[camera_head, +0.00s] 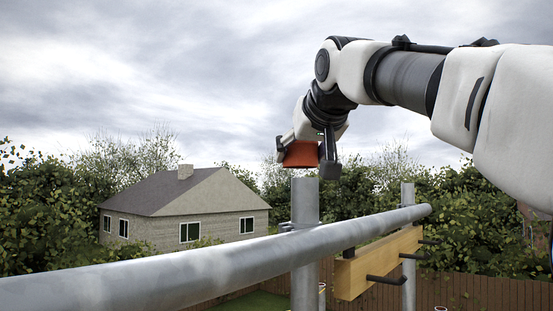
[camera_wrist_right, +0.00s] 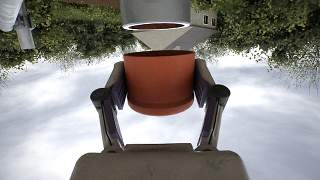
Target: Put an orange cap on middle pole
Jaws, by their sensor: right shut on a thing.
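An orange cap (camera_head: 301,154) is held between the fingers of my right gripper (camera_head: 308,152), which is shut on it. The cap is just above the open top of an upright grey metal pole (camera_head: 305,203), apart from it in the head view. In the right wrist view, which is upside down, the cap (camera_wrist_right: 160,82) sits between both fingertips (camera_wrist_right: 160,92). The pole's end (camera_wrist_right: 155,14) lies close beyond the cap's rim, with a small gap between them. My left gripper is in neither view.
A long grey horizontal rail (camera_head: 200,268) crosses in front of the pole. A wooden beam (camera_head: 375,262) with black pegs hangs beyond it. A second upright pole (camera_head: 408,245) stands to the right. A house (camera_head: 185,208), bushes and a wooden fence are behind.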

